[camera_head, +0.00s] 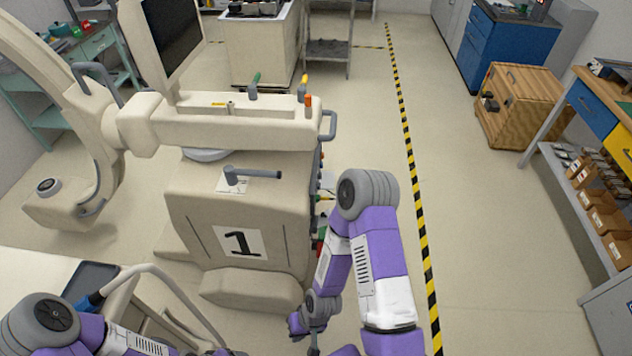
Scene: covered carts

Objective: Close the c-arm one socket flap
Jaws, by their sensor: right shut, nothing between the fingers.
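The c-arm one cart (190,215) is a cream unit marked with a black "1", left of centre. Its right side face shows only as a thin edge with small coloured fittings (321,198). I cannot make out the socket flap or whether it stands open; my right arm covers part of that side. My right gripper (298,326) is small and low in the view, by the cart's lower right front corner. It is shut and holds nothing. I cannot tell whether it touches the cart. My left arm comes in at the bottom left, and its gripper is out of view.
A bed-like surface (35,283) with a curved rail stands at the bottom left. A yellow-black floor stripe (407,165) runs right of my right arm, with clear floor beyond. A wooden crate (518,108) and a workbench with shelves (588,190) stand at the right.

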